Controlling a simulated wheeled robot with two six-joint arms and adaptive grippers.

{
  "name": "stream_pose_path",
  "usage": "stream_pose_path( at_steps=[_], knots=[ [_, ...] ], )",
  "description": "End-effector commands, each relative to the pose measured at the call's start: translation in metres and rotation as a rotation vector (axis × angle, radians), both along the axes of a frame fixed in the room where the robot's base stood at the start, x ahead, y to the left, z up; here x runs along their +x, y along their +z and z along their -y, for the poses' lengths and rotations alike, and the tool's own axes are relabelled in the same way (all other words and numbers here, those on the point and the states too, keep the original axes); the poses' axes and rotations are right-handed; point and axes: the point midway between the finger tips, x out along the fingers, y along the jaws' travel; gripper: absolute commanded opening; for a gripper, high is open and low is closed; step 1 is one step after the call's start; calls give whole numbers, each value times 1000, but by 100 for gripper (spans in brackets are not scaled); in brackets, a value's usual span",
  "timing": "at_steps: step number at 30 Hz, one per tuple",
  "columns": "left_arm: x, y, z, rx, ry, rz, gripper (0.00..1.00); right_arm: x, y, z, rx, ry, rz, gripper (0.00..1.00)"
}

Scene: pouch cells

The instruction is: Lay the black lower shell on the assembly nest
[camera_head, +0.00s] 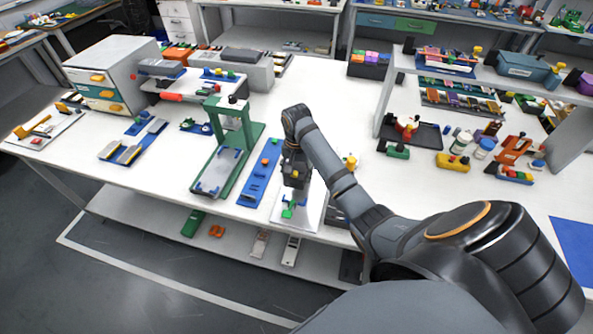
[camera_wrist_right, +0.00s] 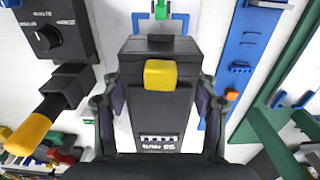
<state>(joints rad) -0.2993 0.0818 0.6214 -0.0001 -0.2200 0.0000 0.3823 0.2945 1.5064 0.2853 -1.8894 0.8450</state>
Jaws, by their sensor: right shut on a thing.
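My right gripper (camera_head: 295,182) points down over the front edge of the bench, right of a blue plate. In the right wrist view its two fingers (camera_wrist_right: 157,112) are shut on the sides of a black box-shaped piece, which I take for the black lower shell (camera_wrist_right: 133,88). It carries a yellow block and a printed label at its near end. A white plate with blue corner pieces and a green clamp (camera_wrist_right: 160,10), apparently the assembly nest, shows beyond and under it. The green clamp also shows in the head view (camera_head: 289,211). Whether the shell touches the plate is unclear. My left gripper is out of view.
A blue plate (camera_head: 259,180) and a green press stand (camera_head: 230,150) are close on the left. A black box with a knob (camera_wrist_right: 55,35) and a yellow-handled tool (camera_wrist_right: 30,132) lie beside the gripper. A shelf unit (camera_head: 480,68) stands at right.

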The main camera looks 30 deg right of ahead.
Motion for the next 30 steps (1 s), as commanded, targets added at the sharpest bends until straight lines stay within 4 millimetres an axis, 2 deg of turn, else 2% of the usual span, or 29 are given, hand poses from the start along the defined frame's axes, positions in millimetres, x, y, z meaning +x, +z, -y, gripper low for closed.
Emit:
stream_pose_path(
  at_steps=[1, 9, 15, 30],
  knots=[
    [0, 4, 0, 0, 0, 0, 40, 0, -1, 0, 0, 0, 0, 27],
    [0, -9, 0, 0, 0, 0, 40, 0, -36, 0, 0, 0, 0, 27],
    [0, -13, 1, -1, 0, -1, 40, 0, -51, 0, 0, 0, 1, 27],
    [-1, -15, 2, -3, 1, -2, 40, 0, -57, 0, -1, 0, 2, 27]
  ],
)
